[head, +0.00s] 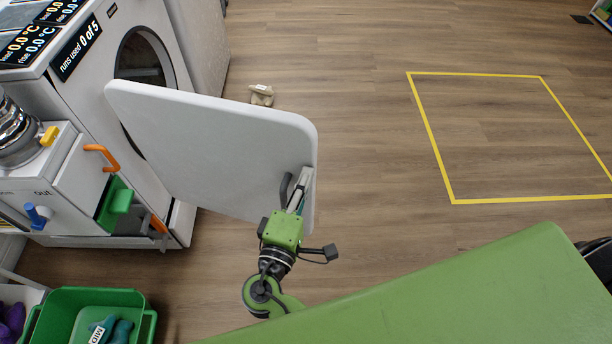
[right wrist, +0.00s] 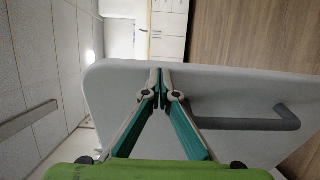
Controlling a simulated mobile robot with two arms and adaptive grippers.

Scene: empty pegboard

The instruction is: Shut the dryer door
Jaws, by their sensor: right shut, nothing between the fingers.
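The dryer door (head: 215,140) is a pale grey panel with rounded corners. It stands wide open, swung out from the front of the white dryer (head: 95,95). The dryer's round dark opening (head: 140,62) shows partly behind it. A dark grey bar handle (head: 285,188) is on the face toward me; the handle also shows in the right wrist view (right wrist: 250,122). My right gripper (head: 303,180) is shut and empty, at the door's outer end beside the handle. In the right wrist view its fingertips (right wrist: 161,76) lie before the door face; I cannot tell whether they touch. My left gripper is out of view.
An orange handle (head: 102,157) sticks out at the left. A small beige object (head: 262,95) lies on the floor behind the door. The floor to the right is clear, with a yellow taped outline (head: 433,140).

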